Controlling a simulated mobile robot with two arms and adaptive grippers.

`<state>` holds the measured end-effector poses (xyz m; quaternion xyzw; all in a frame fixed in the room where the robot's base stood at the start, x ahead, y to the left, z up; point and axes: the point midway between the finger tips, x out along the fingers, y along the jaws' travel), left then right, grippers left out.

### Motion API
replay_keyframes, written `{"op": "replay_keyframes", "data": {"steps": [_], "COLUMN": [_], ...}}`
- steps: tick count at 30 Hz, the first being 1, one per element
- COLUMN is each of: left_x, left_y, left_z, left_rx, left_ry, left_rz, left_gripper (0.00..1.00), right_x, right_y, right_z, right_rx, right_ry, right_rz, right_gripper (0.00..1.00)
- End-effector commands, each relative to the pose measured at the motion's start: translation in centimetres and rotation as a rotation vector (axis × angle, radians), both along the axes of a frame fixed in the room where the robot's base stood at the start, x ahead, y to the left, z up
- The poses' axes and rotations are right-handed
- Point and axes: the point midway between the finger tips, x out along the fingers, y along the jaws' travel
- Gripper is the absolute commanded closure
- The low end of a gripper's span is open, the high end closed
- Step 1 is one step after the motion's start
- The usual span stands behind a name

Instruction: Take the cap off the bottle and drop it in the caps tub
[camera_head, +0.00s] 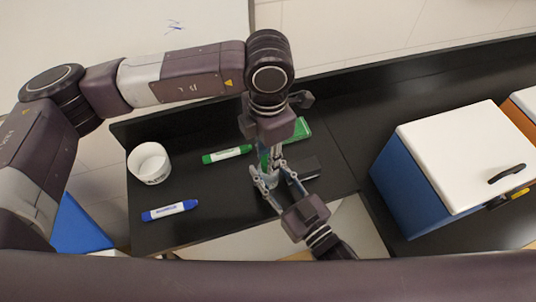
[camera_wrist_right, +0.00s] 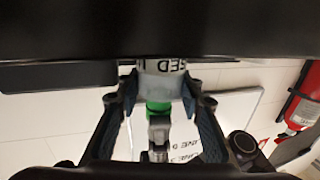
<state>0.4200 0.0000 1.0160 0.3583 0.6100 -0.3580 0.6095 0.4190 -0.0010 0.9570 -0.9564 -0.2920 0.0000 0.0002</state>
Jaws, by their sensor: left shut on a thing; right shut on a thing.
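The bottle (camera_wrist_right: 163,84), pale with dark lettering, stands on the black table; in the head view it (camera_head: 270,180) is mostly hidden among the fingers. My right gripper (camera_head: 271,174) is shut around the bottle's body, one finger on each side. The green cap (camera_wrist_right: 158,107) is at the bottle's neck in the right wrist view, which looks upside down. My left gripper (camera_wrist_right: 159,124) comes from above and is shut on the cap. I cannot tell whether the cap is loosened. The caps tub, a white round open tub (camera_head: 150,176), stands at the table's left side.
A green marker (camera_head: 227,154) and a blue marker (camera_head: 170,210) lie near the tub. A blue cooler with a white lid (camera_head: 462,155) stands at right.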

Motion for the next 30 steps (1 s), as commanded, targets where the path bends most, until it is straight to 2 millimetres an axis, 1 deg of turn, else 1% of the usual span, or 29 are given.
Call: {"op": "replay_keyframes", "data": {"steps": [3,21,24,27,30], "left_x": [0.02,0.04,0.07,0.05,0.07], "left_y": [-0.03,-0.01,0.03,0.03,0.03], "left_z": [0.00,0.09,0.12,0.11,0.14], "left_rx": [-0.001,-0.002,-0.001,-0.001,-0.002], "left_ry": [0.000,0.000,-0.002,-0.001,-0.001], "left_rz": [0.229,1.400,1.575,1.707,1.774], "left_gripper": [1.00,1.00,1.00,1.00,1.00], "right_x": [-0.04,-0.05,-0.05,-0.05,-0.05], "right_y": [0.04,0.04,0.04,0.04,0.04], "right_z": [-0.01,-0.02,-0.02,-0.02,-0.02], "right_rx": [0.000,0.000,0.000,0.000,0.000], "right_ry": [0.000,0.000,0.000,0.000,0.000], "right_rz": [0.001,0.001,0.001,0.001,0.001], "right_gripper": [1.00,1.00,1.00,1.00,1.00]}}
